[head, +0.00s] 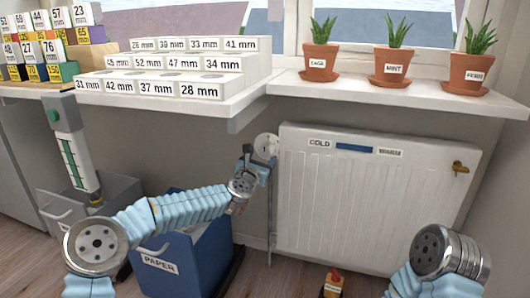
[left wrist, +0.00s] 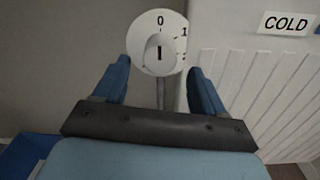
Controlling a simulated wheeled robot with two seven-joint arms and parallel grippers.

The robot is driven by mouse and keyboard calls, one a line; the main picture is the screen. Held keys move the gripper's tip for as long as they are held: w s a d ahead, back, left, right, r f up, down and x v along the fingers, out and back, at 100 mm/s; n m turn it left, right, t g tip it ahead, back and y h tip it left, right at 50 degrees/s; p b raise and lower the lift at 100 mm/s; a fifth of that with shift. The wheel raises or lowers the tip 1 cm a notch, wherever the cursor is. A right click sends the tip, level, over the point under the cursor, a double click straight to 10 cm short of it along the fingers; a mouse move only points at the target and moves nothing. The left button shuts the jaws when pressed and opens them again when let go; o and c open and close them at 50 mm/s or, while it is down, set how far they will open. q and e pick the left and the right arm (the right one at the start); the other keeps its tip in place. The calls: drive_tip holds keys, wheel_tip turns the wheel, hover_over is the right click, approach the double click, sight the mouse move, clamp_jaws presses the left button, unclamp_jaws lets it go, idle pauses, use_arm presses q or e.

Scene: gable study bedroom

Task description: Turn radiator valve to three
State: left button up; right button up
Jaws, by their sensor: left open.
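The radiator valve (head: 266,147) is a round white dial at the upper left corner of the white radiator (head: 375,200). In the left wrist view the valve (left wrist: 146,30) shows the marks 0 and 1 and part of a further mark at its right edge. Its centre knob has a dark line that stands upright, in line with the 0. My left gripper (left wrist: 160,72) is open and empty, its blue fingers to either side of the lower dial in that view. In the head view my left gripper (head: 257,160) is at the valve; contact cannot be told. My right gripper is out of view.
Potted plants (head: 393,68) stand on the sill above the radiator. A blue paper bin (head: 190,250) stands below my left arm. A COLD label and blue strip (head: 354,148) mark the radiator.

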sight(264, 154)
use_arm(q)
drive_tip(key=shift+p+x, duration=0.3)
drive_tip(key=shift+x, duration=1.9)
drive_tip(key=c, duration=1)
drive_tip(key=shift+c, duration=0.2)
